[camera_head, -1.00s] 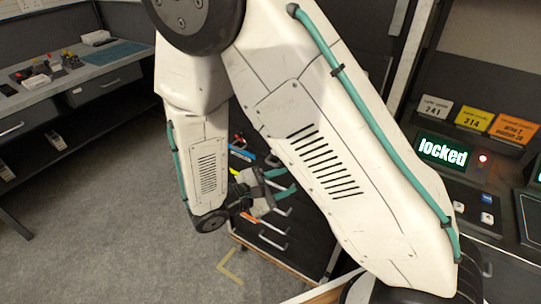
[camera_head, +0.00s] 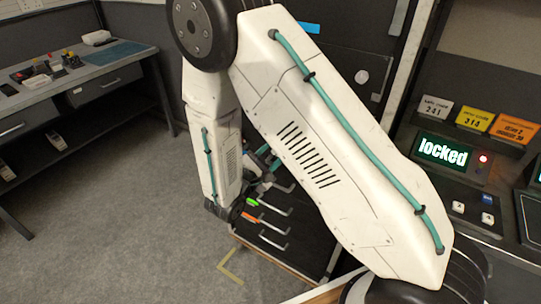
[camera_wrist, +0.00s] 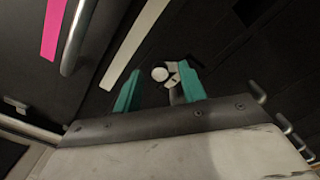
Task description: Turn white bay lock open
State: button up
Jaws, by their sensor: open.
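In the wrist view my gripper (camera_wrist: 158,70) shows two teal fingers, apart, in front of a dark cabinet face. A small white round part (camera_wrist: 160,74) with a white angled piece beside it appears between the fingertips; it may be the white bay's lock, but I cannot tell whether it is touched or how it is turned. A long white strip (camera_wrist: 135,42) runs above it on the dark face. In the head view my gripper is mostly hidden behind my arm, close to the dark drawer cabinet (camera_head: 305,215).
A pink strip (camera_wrist: 54,28) and a metal bar handle (camera_wrist: 77,38) lie at the wrist view's upper left. The cabinet has green (camera_head: 252,202) and orange (camera_head: 250,217) labels. A console display (camera_head: 443,152) reads "locked", with a red light beside it. Open grey floor lies left.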

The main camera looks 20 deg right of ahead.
jog(key=shift+w+d, duration=0.1)
jog(key=shift+d, duration=0.05)
grip_shut()
jog(key=n, duration=0.5)
jog(key=shift+n, duration=2.9)
